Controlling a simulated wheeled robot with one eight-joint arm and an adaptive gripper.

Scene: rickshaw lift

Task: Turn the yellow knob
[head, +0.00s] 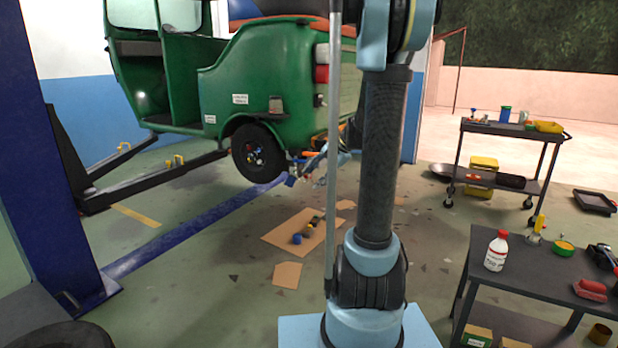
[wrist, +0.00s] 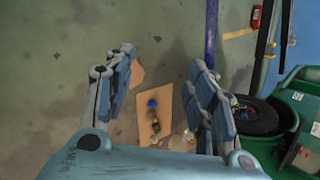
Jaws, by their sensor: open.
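I cannot make out for certain which thing is the yellow knob.
Cardboard (head: 283,243) with small parts lies on the floor; it shows between my fingers in the wrist view (wrist: 177,112). A blue floor beam (head: 190,230) runs beside it. A blue post (head: 45,150) stands left. Two dark carts stand right, one near (head: 520,270), one far (head: 560,133).

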